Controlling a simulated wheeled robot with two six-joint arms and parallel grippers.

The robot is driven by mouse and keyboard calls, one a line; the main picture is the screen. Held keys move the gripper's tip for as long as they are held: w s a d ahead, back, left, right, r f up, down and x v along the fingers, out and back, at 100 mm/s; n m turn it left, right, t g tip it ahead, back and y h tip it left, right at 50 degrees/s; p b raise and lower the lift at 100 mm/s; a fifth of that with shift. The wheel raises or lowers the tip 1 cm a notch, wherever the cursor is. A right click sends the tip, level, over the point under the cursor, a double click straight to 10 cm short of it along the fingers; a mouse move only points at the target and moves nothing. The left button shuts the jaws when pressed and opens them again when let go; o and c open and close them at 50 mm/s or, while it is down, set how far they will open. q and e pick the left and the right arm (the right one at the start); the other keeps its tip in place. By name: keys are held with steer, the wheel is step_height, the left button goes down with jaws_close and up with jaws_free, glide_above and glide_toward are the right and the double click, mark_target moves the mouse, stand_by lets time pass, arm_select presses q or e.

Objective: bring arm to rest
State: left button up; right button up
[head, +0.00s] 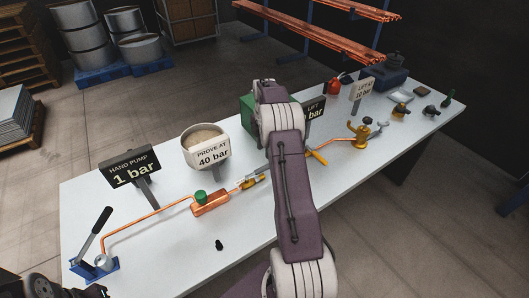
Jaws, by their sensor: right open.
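My right arm rises from the bottom middle and reaches over the table. My right gripper (268,88) is at its far end, in front of the green box (254,110); its jaws are open and nothing shows in them. The arm link hides part of the tabletop and the middle of the copper line. A dark end of my left arm (45,288) is cut off at the bottom left corner, and its jaws cannot be made out.
The white table (150,248) carries a blue hand pump (94,268), copper tube with a fitting (210,203), a bowl (203,138), signs (130,168) and a brass valve (362,132). A small black part (219,245) lies in front. The front left tabletop is mostly clear.

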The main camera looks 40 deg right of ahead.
stand_by(0.3)
steer(key=w+a+r+n+t, duration=0.15)
steer(key=w+a+r, duration=0.25)
steer(key=a+r, duration=0.4)
steer(key=s+a+r, duration=0.1)
steer(key=s+a, duration=0.3)
steer(key=a, duration=0.3)
steer(key=s+a+r, duration=0.1)
steer(key=s+a, duration=0.2)
steer(key=a, duration=0.4)
steer(key=s+a+f+m, duration=0.2)
steer(key=s+f+m, duration=0.2)
steer(key=s+m, duration=0.4)
steer(key=s+a+f+m, duration=0.3)
steer(key=s+f+m, duration=0.2)
steer(key=s+m, duration=0.3)
steer(key=m, duration=0.2)
steer(key=shift+a+m, duration=0.2)
steer(key=shift+m, duration=0.15)
